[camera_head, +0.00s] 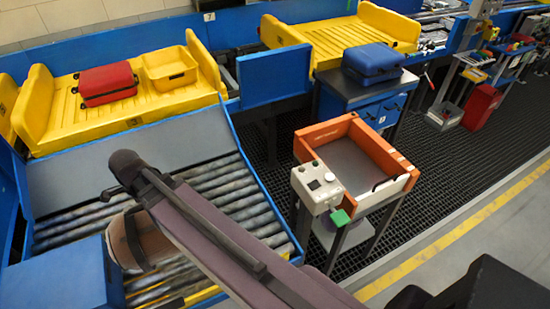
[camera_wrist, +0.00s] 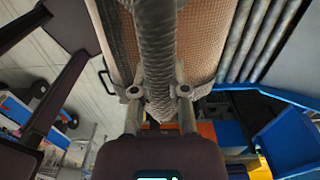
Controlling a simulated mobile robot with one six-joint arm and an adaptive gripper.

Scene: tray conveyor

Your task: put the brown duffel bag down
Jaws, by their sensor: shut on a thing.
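The brown duffel bag (camera_head: 153,245) shows in the head view at the lower left, over the roller chute (camera_head: 208,192) and partly hidden by my arm. I cannot tell whether it touches the rollers. In the wrist view the bag (camera_wrist: 203,45) fills the upper middle, with a light brown woven side. My gripper (camera_wrist: 158,93) is shut on the bag's thick dark grey handle (camera_wrist: 158,45), which runs between its two fingers. The gripper is hidden in the head view.
A blue box (camera_head: 65,285) stands left of the bag. A yellow tray (camera_head: 130,117) above the chute holds a red suitcase (camera_head: 106,84) and a yellow bin (camera_head: 169,68). An orange-framed stand (camera_head: 380,195) is to the right. A blue suitcase (camera_head: 372,62) lies on a cabinet.

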